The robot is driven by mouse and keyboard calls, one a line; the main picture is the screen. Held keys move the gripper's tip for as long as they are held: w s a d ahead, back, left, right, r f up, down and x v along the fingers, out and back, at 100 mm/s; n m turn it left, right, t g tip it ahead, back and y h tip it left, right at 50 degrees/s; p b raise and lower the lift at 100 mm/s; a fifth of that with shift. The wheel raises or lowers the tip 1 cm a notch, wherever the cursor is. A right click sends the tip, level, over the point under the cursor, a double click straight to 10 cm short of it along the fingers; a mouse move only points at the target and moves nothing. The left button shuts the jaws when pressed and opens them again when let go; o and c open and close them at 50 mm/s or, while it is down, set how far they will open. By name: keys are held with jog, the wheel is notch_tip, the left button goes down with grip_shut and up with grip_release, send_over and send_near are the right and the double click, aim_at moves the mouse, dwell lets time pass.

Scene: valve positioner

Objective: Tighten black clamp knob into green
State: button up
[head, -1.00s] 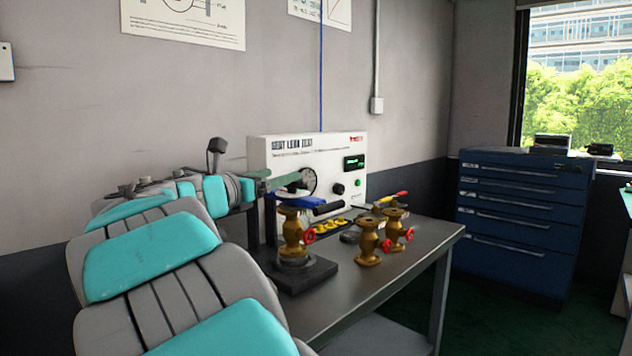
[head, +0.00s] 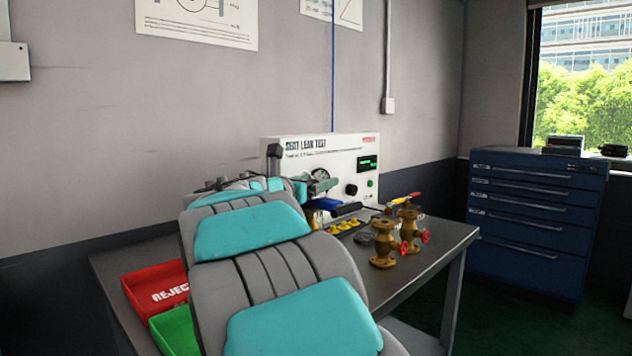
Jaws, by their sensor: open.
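The white seat leak test unit (head: 300,150) stands at the back of the bench. Its front carries a round gauge (head: 320,174), a round black knob (head: 351,189), a lit green display (head: 368,162) and a small green button. A black bar-shaped handle (head: 346,210) shows low in front of it, near a blue part (head: 327,204). I cannot tell which black part is the clamp knob. My gripper (head: 314,184) is small and partly hidden behind my arm; it is open in front of the gauge. My arm hides most of the clamped brass valve (head: 313,216).
Two brass valves with red handwheels, one nearer (head: 384,244) and one behind (head: 408,230), stand on the grey bench (head: 440,236). Several yellow parts lie behind them. A red reject bin (head: 150,284) and a green bin (head: 172,330) sit at left. A blue drawer cabinet (head: 530,235) stands right.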

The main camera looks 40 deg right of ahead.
jog(key=shift+d, duration=0.15)
grip_shut()
dwell(0.6)
